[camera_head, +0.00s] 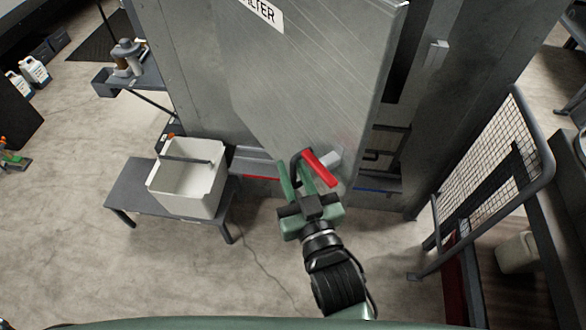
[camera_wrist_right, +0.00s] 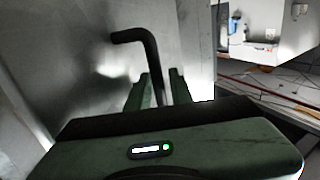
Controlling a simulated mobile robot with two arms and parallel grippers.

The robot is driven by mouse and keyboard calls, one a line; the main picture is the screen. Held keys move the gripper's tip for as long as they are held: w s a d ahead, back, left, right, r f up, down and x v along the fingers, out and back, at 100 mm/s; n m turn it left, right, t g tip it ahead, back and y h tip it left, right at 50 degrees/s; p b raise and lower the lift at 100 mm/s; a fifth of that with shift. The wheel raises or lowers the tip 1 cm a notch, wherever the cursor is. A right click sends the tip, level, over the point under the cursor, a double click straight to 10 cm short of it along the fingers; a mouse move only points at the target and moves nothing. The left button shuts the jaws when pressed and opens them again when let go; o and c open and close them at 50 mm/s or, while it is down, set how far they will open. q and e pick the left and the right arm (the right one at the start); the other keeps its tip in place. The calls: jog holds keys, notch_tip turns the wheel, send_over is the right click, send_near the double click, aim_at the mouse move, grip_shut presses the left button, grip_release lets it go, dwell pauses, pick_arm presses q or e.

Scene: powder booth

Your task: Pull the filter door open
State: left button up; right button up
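The filter door (camera_head: 310,75) is a large grey metal panel with a partly visible "FILTER" label. It stands ajar, its right edge away from the cabinet. A red lever (camera_head: 320,168) sits near its lower edge, beside a black bent handle (camera_head: 295,162). My right gripper (camera_head: 301,172) is at the handle, its green fingers spread with a gap between them. In the right wrist view, the handle (camera_wrist_right: 150,50) runs down between the fingers (camera_wrist_right: 160,88); whether either finger touches it is unclear. My left gripper is not in view.
A white bin (camera_head: 188,190) stands on a low grey table (camera_head: 130,190) left of the door. A mesh guard rail (camera_head: 490,165) is at the right. Concrete floor is clear at lower left.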

jog(key=shift+s, duration=0.1)
jog(key=shift+s+d+f, duration=0.2)
jog(key=shift+s, duration=0.1)
jog(key=b+v, duration=0.2)
jog(key=v, duration=0.5)
jog(key=shift+r+b, duration=0.2)
jog(key=shift+b, duration=0.2)
